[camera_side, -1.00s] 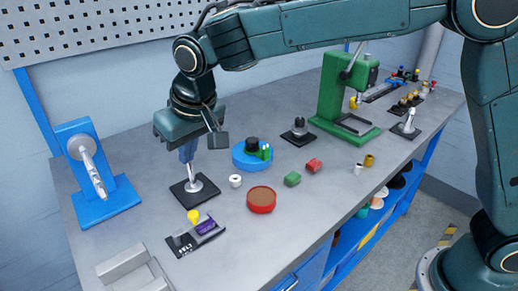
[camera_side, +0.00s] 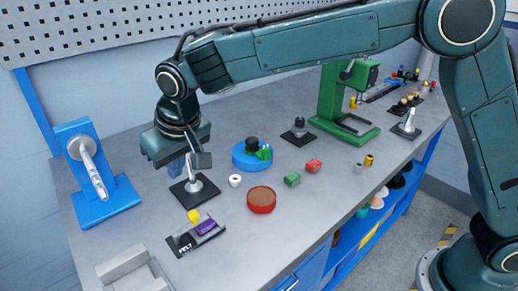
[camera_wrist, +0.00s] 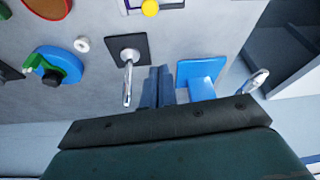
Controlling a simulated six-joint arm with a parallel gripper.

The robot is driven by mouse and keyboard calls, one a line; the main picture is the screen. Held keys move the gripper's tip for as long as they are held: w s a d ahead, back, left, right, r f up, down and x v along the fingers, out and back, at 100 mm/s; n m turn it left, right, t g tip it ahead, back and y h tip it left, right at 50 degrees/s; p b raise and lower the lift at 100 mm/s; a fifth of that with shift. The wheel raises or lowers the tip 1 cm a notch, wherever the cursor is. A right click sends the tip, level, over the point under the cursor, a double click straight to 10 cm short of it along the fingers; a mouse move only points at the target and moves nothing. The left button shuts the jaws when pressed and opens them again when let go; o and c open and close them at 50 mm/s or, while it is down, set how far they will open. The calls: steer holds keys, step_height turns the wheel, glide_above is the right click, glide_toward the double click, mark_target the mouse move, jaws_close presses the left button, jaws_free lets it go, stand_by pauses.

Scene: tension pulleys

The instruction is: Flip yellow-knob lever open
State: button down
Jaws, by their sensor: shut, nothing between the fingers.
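The yellow knob (camera_side: 194,215) stands on a small black switch base (camera_side: 183,243) with a purple block (camera_side: 206,226), near the front left of the bench. The knob also shows at the top edge of the wrist view (camera_wrist: 150,8). My gripper (camera_side: 175,168) is shut and empty. It is behind and to the left of a silver lever (camera_side: 196,184) on a black plate, apart from the yellow knob. In the wrist view my blue fingers (camera_wrist: 160,72) are close together, between that silver lever (camera_wrist: 127,82) and a blue stand (camera_wrist: 200,75).
The blue stand with a chrome handle (camera_side: 95,175) is at left. A white ring (camera_side: 235,181), a red round tray (camera_side: 261,200) and a blue round fixture (camera_side: 252,155) lie to the right. A grey block (camera_side: 130,268) is at the front edge. A green press (camera_side: 340,100) stands farther back.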

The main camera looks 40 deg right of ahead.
steer(key=x, duration=0.8)
steer(key=shift+f, duration=0.25)
steer(key=shift+s+d+f, duration=0.15)
steer(key=shift+s, duration=0.8)
steer(key=shift+s+d+f, duration=0.15)
steer(key=shift+s, duration=0.75)
